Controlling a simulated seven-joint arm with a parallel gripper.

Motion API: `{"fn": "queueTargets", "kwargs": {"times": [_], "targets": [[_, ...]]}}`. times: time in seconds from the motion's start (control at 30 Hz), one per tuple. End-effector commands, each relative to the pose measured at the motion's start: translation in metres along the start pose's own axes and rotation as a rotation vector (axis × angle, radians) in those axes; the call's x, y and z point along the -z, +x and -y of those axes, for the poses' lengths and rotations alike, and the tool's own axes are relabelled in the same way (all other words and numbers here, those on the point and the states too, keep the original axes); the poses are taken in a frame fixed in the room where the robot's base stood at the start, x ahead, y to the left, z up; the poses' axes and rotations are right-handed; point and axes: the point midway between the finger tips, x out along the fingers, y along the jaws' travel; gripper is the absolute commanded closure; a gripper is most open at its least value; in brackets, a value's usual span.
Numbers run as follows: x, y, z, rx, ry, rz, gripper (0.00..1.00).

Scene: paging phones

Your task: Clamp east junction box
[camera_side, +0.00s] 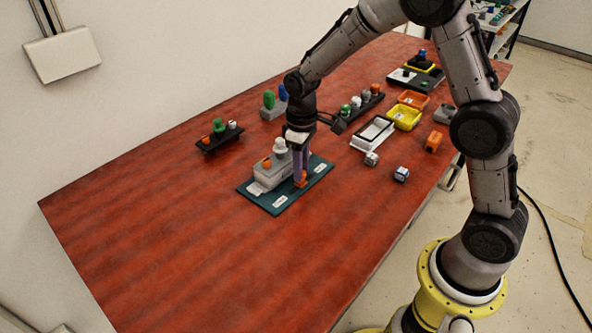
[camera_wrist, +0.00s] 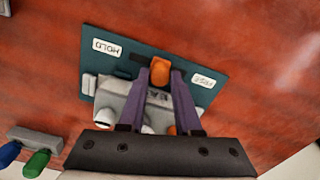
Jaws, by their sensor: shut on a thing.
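The junction box (camera_side: 268,175) is a grey unit on a teal board (camera_side: 283,203). In the wrist view the box (camera_wrist: 112,98) is partly hidden by my fingers, and a label starting "EA" shows on it. The teal board (camera_wrist: 140,52) has a white plate reading HOLD (camera_wrist: 107,48) and a second white plate (camera_wrist: 203,80) too small to read surely. An orange handle (camera_wrist: 160,70) stands beside the box, and it also shows in the side view (camera_side: 302,183). My gripper (camera_wrist: 160,74) points down with its purple fingers shut on the orange handle.
A black block with orange, green and white knobs (camera_side: 218,138) stands left of the board. A white-rimmed tray (camera_side: 373,133), yellow bin (camera_side: 404,117) and small blocks (camera_side: 401,174) lie to the right. The near left of the red table (camera_side: 150,240) is clear.

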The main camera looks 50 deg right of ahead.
Motion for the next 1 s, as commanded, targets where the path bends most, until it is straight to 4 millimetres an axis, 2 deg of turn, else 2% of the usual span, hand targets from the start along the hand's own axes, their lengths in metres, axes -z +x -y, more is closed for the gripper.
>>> {"fn": "queueTargets", "kwargs": {"times": [0.03, 0.13, 0.47, 0.5, 0.63, 0.67, 1.0], "targets": [[-0.001, -0.002, -0.011, -0.003, 0.006, -0.006, 1.00], [-0.005, -0.002, -0.024, -0.003, 0.004, -0.006, 1.00], [-0.007, -0.002, -0.030, -0.006, 0.000, -0.006, 1.00], [-0.007, -0.002, -0.030, -0.006, 0.000, -0.006, 0.64], [-0.007, -0.002, -0.030, -0.005, 0.001, -0.005, 0.41], [-0.007, -0.001, -0.029, -0.005, 0.001, -0.005, 0.38], [-0.007, -0.003, -0.028, -0.002, 0.000, -0.004, 0.38]]}}
